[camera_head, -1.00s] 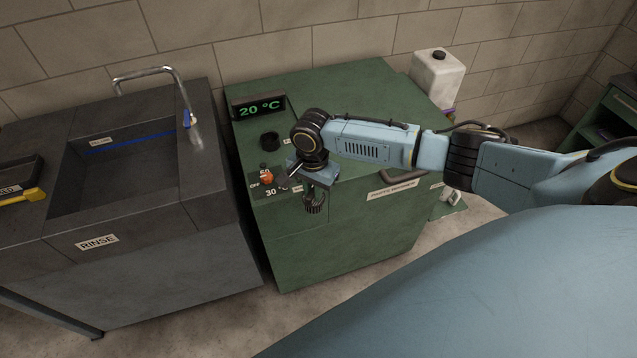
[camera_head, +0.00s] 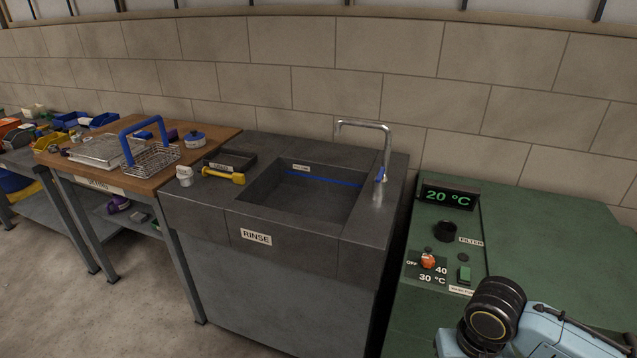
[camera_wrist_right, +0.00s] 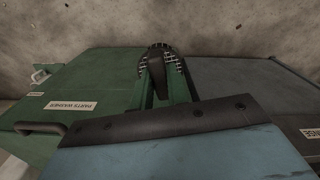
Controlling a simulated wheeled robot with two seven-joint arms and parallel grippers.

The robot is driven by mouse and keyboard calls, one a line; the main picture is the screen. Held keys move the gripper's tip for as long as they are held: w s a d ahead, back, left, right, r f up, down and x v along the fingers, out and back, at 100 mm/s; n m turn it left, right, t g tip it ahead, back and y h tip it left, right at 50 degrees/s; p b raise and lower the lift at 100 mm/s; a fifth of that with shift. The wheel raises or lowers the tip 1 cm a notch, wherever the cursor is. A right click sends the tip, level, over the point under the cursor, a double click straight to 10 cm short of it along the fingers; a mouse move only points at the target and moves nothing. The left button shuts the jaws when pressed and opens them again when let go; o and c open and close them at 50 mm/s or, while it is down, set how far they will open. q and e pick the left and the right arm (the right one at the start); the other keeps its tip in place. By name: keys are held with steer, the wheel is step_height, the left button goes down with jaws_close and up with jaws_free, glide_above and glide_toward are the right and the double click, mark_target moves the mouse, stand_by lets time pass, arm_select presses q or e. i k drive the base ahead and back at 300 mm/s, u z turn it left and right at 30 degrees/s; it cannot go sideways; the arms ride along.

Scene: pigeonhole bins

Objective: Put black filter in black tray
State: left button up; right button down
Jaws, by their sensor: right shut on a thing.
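The black filter (camera_wrist_right: 158,55), a dark round piece with a gridded rim, is between the fingers of my right gripper (camera_wrist_right: 161,80) in the right wrist view. The gripper is shut on it, in front of the green cabinet. In the head view my right arm shows at the lower right; its fingers and the filter are out of frame. The black tray (camera_head: 232,160) lies on the dark rinse counter, left of the sink basin, and looks empty. My left gripper is not in view.
A yellow-handled tool (camera_head: 224,176) and a small white item (camera_head: 185,176) lie in front of the tray. A wire basket (camera_head: 152,160) stands on the wooden table. The green washer (camera_head: 540,235) has a black round fitting (camera_head: 446,231) labelled FILTER.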

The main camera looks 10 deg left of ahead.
mark_target(231, 162)
steer(key=k, duration=1.05)
steer(key=u, duration=0.8)
steer(key=i, duration=0.65)
steer(key=u, duration=1.45)
steer(key=i, duration=1.55)
steer(key=z, duration=0.55)
steer(key=i, duration=1.1)
steer(key=z, duration=1.05)
